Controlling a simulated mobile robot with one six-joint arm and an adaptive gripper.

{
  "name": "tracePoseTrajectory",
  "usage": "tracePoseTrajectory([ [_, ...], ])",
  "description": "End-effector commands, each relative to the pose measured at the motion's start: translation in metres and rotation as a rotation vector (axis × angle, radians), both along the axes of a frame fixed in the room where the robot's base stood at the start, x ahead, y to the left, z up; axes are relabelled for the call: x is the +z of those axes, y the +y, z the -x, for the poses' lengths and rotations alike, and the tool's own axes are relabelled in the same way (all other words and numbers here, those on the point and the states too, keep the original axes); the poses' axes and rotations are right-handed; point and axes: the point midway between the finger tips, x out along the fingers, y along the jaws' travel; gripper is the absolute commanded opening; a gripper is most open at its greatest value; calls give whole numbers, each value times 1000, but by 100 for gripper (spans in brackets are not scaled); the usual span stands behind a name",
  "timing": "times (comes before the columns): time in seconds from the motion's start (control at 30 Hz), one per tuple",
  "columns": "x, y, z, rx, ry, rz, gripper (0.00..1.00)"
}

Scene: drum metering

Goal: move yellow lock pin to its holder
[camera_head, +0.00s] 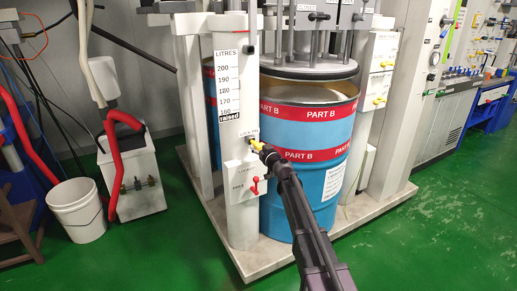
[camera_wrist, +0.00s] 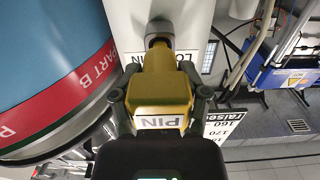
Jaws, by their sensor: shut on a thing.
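The yellow lock pin (camera_wrist: 160,95) has a "PIN" label and sits between my gripper's two fingers (camera_wrist: 161,100) in the wrist view. My gripper is shut on it. The pin's narrow end meets a dark round collar (camera_wrist: 159,29) on the white column; how deep it goes in is hidden. In the head view the yellow pin (camera_head: 252,141) and my gripper (camera_head: 262,148) are at the column's front, below the litre scale, beside a partly hidden "LOCK PIN" label. I cannot tell which part is the holder.
The white column (camera_head: 241,215) carries a box with a red lever (camera_head: 255,186). A blue drum (camera_head: 325,183) with red "PART B" bands stands close on the right. A white bucket (camera_head: 76,212) and a pump box (camera_head: 133,180) stand left. Green floor is clear in front.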

Motion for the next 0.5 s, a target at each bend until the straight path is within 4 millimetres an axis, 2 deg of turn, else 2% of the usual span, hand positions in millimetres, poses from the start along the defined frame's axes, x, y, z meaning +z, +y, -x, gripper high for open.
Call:
tracePoseTrajectory([
  [0.5, 0, 5, -8, 0, 0, 0, 0],
])
